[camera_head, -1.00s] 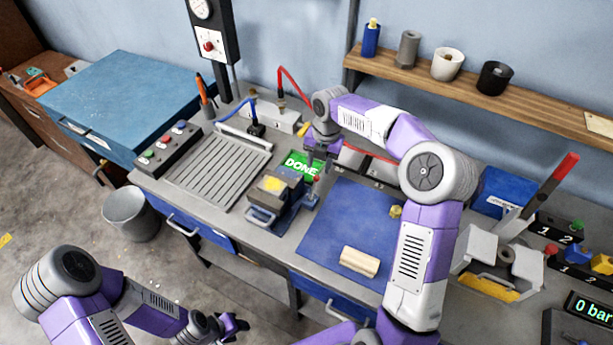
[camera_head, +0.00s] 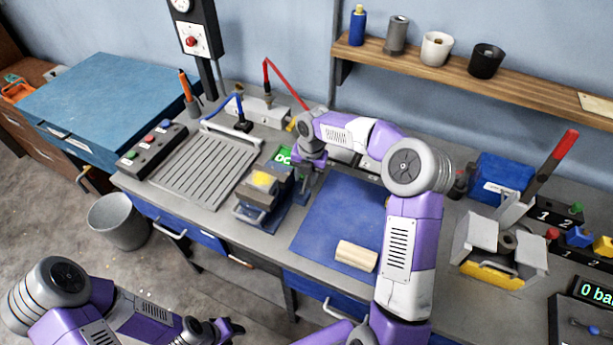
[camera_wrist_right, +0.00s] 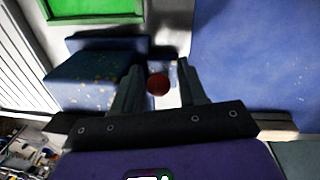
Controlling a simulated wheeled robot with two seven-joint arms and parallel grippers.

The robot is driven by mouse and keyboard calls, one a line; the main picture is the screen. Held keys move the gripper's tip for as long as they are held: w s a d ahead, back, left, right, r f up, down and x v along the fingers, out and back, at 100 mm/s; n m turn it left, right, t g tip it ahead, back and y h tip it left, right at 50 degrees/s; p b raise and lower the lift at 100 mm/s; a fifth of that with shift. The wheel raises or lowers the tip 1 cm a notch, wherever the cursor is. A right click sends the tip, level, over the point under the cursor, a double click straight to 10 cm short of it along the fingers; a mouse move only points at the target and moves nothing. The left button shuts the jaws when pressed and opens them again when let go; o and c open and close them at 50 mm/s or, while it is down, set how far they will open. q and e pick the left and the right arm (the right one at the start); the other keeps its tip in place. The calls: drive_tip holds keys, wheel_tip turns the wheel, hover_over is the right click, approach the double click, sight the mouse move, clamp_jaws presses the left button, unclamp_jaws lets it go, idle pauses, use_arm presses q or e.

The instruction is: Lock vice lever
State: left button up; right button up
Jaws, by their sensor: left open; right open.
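The vice (camera_head: 262,205) stands on the bench with a blue body and a yellow piece (camera_head: 264,179) in its top. In the right wrist view the lever's round red knob (camera_wrist_right: 158,85) shows between my right gripper's two fingers (camera_wrist_right: 156,78), with gaps on both sides. The lever's shaft is hidden there, and my right gripper (camera_head: 308,174) hides the knob in the head view. That gripper is open, at the vice's right side. The vice's blue body (camera_wrist_right: 95,80) is left of the fingers. My left gripper (camera_head: 234,328) is open and empty, low in front of the bench.
A blue mat (camera_head: 335,220) with a pale block (camera_head: 356,256) lies right of the vice. A slotted plate (camera_head: 205,168) is to the left. Blue and red hoses run behind.

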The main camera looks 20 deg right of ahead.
sight(302, 193)
drive_tip(key=shift+c, duration=0.2)
clamp_jaws()
drive_tip(key=t+h+b, duration=0.1)
drive_tip(key=b, duration=0.2)
drive_tip(key=s+a+t+h+b, duration=0.1)
drive_tip(key=h+b, duration=0.1)
drive_tip(key=a+t+h+b, duration=0.1)
drive_tip(key=b, duration=0.2)
drive_tip(key=shift+s+r+t+b, duration=0.15)
drive_tip(key=shift+s+t+b, duration=0.15)
drive_tip(key=shift+s, duration=0.05)
drive_tip(key=shift+s+a+r+t+h+b, duration=0.25)
drive_tip(key=shift+t+h+b, duration=0.35)
drive_tip(key=shift+b, duration=0.4)
